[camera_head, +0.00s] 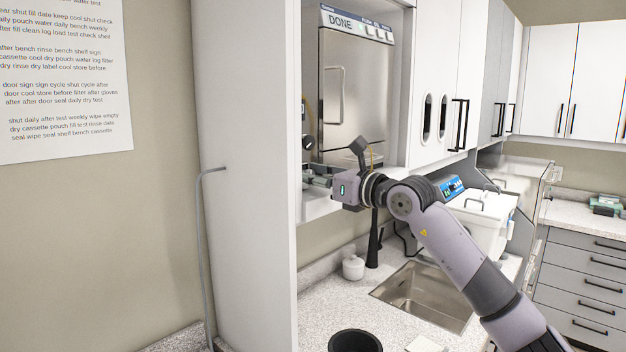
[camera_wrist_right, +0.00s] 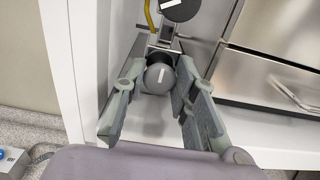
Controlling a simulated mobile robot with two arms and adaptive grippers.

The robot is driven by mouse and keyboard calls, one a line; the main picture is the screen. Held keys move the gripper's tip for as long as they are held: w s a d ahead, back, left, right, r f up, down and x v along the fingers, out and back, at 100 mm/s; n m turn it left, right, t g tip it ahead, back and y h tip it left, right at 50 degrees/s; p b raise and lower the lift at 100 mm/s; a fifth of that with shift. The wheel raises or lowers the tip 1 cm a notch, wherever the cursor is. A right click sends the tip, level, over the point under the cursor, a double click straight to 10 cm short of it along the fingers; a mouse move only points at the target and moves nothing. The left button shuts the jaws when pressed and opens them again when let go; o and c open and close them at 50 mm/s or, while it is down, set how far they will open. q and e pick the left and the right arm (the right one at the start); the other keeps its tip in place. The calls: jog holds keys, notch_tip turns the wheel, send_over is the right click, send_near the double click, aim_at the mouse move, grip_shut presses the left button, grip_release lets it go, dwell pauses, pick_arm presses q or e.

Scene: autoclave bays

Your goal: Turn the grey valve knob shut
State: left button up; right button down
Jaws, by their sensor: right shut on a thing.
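The grey valve knob (camera_wrist_right: 158,77) shows in the right wrist view as a round grey knob with a short white mark, which stands nearly upright in that picture. In the head view I cannot make the knob out clearly behind the fingers. A black knob with a white mark (camera_wrist_right: 181,8) sits beyond the grey one and also shows in the head view (camera_head: 308,142). My left gripper is not in view.
The steel autoclave (camera_head: 355,95) reads DONE, with its door shut. A white side panel (camera_head: 243,150) stands close left of the gripper. Below are a sink (camera_head: 425,297), a white jar (camera_head: 353,267), a black tap (camera_head: 374,245) and a dark round container (camera_head: 355,341).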

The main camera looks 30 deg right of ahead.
jog(key=c, duration=1.3)
grip_release()
jog(key=shift+c, duration=0.2)
jog(key=shift+s, duration=0.1)
jog(key=v, duration=1.1)
jog(key=shift+s+d, duration=0.15)
jog(key=shift+s, duration=0.2)
